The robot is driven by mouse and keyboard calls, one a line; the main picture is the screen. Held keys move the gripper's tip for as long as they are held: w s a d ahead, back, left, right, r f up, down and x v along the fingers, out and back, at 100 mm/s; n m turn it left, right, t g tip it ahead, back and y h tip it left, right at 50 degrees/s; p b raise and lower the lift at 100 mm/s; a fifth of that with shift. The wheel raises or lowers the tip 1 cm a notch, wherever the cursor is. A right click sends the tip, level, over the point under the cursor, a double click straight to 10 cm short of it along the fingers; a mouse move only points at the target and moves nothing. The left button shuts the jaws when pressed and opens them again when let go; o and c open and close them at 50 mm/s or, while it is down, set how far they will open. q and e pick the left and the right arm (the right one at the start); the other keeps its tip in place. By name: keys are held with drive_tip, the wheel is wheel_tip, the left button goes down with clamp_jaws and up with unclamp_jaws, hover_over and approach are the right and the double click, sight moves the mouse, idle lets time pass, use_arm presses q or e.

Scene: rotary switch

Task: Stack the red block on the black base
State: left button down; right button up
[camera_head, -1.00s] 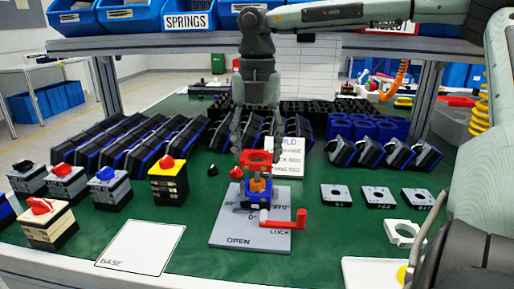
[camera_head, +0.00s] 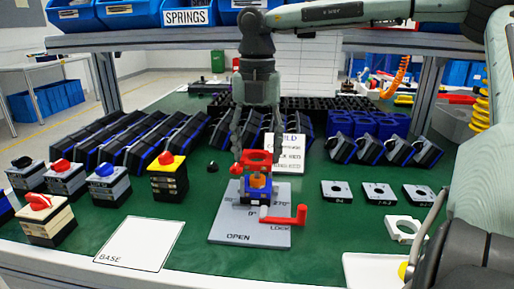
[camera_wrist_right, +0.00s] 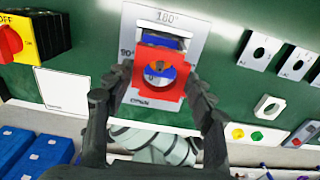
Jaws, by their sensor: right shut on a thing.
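The red block (camera_head: 258,168), a flat piece with a round hole, is held level between the fingers of my right gripper (camera_head: 254,156). It hangs just above an orange round part (camera_head: 258,182) in a blue-and-black stack (camera_head: 257,198) on the grey fixture plate (camera_head: 225,225). The black base looks to be the dark part low in this stack; it is mostly hidden. In the right wrist view the red block (camera_wrist_right: 172,95) lies between both fingers, with blue showing through its hole. I see a small gap under the block. My left gripper is not in view.
A red lock handle (camera_head: 285,216) sticks out at the plate's right front. Assembled switches (camera_head: 168,180) stand at left beside a white BASE sheet (camera_head: 140,245). Grey square plates (camera_head: 379,193) lie at right. Rows of black-and-blue holders (camera_head: 135,140) fill the back.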

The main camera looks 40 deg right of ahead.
drive_tip(key=shift+f+b, duration=1.2)
drive_tip(key=shift+f, duration=0.25)
drive_tip(key=o, duration=1.2)
drive_tip(key=shift+c, duration=0.2)
drive_tip(key=shift+r, duration=0.1)
wheel_tip(320, 180, up, 12)
